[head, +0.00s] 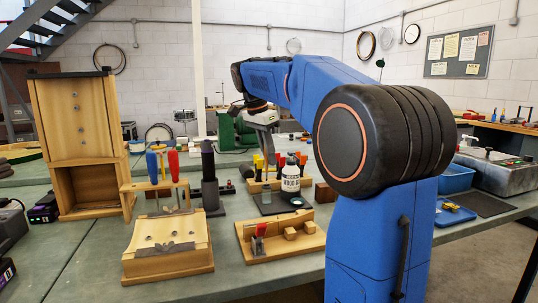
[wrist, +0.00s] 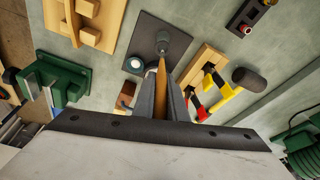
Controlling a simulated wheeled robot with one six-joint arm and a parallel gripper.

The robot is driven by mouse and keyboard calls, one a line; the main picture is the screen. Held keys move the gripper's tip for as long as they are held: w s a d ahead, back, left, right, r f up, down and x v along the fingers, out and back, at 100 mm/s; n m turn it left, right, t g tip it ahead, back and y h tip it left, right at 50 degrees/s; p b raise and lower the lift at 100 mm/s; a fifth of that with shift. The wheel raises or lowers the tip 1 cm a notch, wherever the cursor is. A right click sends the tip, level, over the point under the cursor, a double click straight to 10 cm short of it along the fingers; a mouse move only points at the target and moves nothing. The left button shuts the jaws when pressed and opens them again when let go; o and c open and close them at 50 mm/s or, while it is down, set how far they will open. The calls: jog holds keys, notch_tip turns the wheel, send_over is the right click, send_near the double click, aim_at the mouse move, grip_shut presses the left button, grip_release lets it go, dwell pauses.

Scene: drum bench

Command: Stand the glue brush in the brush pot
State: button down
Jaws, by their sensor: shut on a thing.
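My gripper (head: 267,150) hangs above the middle of the bench, behind the wood-glue bottle (head: 291,178). In the wrist view its two dark fingers (wrist: 162,92) are closed on a slim tan thing, apparently the glue brush (wrist: 161,82). Its lower end is hard to make out. A small round dark-rimmed vessel with a pale inside (wrist: 134,65), perhaps the brush pot, stands beside the bottle. It also shows in the head view (head: 297,202). The held thing is not in it.
A wooden rack with yellow and red clamps (wrist: 207,85) lies right of the fingers, near a dark mallet-like head (wrist: 248,79). A wooden jig (head: 280,240) and a slanted wooden block (head: 168,245) stand in front. A blue bin (head: 455,178) is at right.

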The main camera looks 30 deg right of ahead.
aim_at(267, 165)
jog(key=shift+f, duration=3.1)
jog(key=c, duration=1.7)
grip_release()
jog(key=v, duration=1.7)
jog(key=shift+s+a+r, duration=0.1)
jog(key=shift+r, duration=0.1)
jog(key=shift+a, duration=0.1)
